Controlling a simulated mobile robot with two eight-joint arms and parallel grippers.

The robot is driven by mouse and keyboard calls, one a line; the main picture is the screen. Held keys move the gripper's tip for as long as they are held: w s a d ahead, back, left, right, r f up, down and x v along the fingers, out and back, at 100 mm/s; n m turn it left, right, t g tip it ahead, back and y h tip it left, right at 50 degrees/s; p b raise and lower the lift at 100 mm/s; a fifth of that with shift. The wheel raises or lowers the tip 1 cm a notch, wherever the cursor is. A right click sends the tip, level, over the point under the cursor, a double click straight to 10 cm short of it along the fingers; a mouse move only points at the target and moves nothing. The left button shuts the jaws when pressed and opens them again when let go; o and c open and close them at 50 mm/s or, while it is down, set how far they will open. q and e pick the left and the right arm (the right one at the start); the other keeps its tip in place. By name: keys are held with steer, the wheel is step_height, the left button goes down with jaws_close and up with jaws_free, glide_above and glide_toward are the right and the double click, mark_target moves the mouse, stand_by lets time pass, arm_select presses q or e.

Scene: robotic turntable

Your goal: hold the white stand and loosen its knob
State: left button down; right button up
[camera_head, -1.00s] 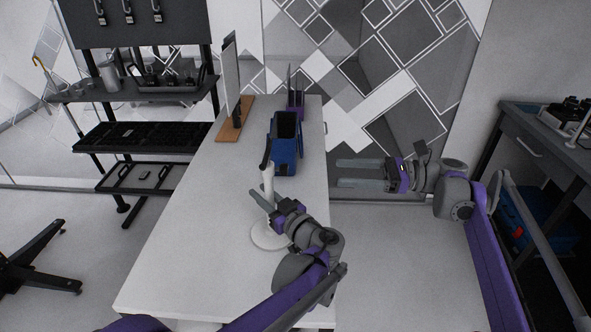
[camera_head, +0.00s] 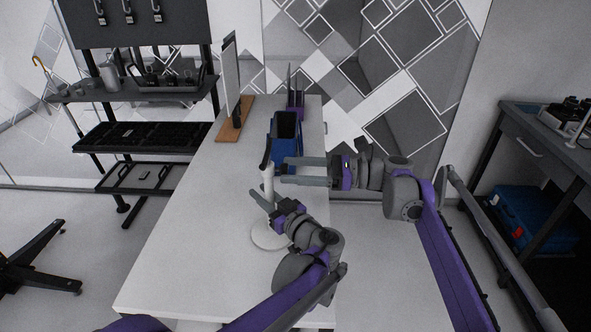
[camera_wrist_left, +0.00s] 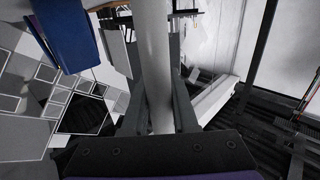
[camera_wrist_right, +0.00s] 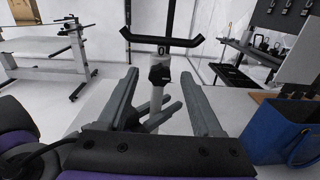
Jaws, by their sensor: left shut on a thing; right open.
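The white stand (camera_head: 267,184) stands upright on the table on a round white base (camera_head: 266,236). My left gripper (camera_head: 262,200) is shut on its post, and the post also shows between the fingers in the left wrist view (camera_wrist_left: 156,70). In the right wrist view the stand has a dark cradle on top (camera_wrist_right: 161,42) and a black knob (camera_wrist_right: 159,76) on its post. My right gripper (camera_head: 283,171) is open and empty, level with the upper stand and to its right. In the right wrist view its fingers (camera_wrist_right: 167,103) lie either side of the stand, with the knob beyond them.
A blue open box (camera_head: 287,150) stands on the table just behind the stand. A wooden board with an upright panel (camera_head: 235,118) is farther back. The white table's front left (camera_head: 185,260) is clear.

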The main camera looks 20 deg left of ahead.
jaws_close()
stand_by(0.3)
steer(key=shift+n, duration=8.1)
